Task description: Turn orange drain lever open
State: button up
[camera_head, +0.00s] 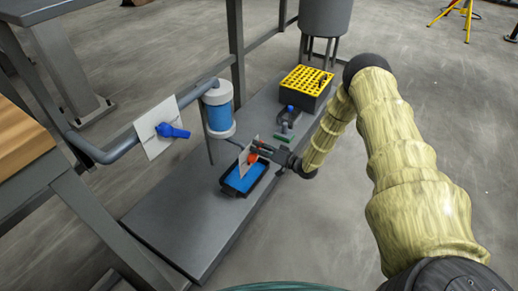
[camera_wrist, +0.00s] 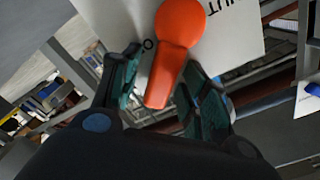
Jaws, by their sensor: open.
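The orange drain lever (camera_wrist: 168,58) is large in the wrist view, in front of a white plate (camera_wrist: 235,38) with partly hidden black lettering. Its round hub is at the top and its handle points down, slightly left. My gripper (camera_wrist: 168,88) is open, with one green-padded finger on each side of the handle. I cannot tell whether either finger touches it. In the head view the lever (camera_head: 253,156) is a small orange spot at the tip of my gripper (camera_head: 262,150), above a tray of blue liquid (camera_head: 243,178).
A blue lever (camera_head: 172,131) on a white plate (camera_head: 155,122) sits on the pipe at left. A blue-and-white filter cylinder (camera_head: 218,110) stands behind the tray.

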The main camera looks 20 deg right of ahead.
jog(key=v, duration=1.2)
dwell(0.4)
jog(key=s+a+f+g+h, duration=0.3)
jog(key=s+a+f, duration=0.25)
jog(key=a, duration=0.25)
jog(key=s+a+f+g+h, duration=0.2)
jog(key=s+a+f+g, duration=0.15)
jog(key=s+a, duration=0.4)
jog(key=s+a+r+n+g+h, duration=0.1)
jog(key=s+g+h, duration=0.15)
jog(key=s, duration=0.65)
jog(key=s+a+g+h, duration=0.1)
jog(key=s+a+g, duration=0.15)
jog(key=s, duration=0.65)
jog(key=s+a+r+n+g+h, duration=0.1)
jog(key=s+g, duration=0.3)
jog(key=s, duration=0.5)
notch_tip(320, 180, up, 36)
jog(key=p, duration=3.7)
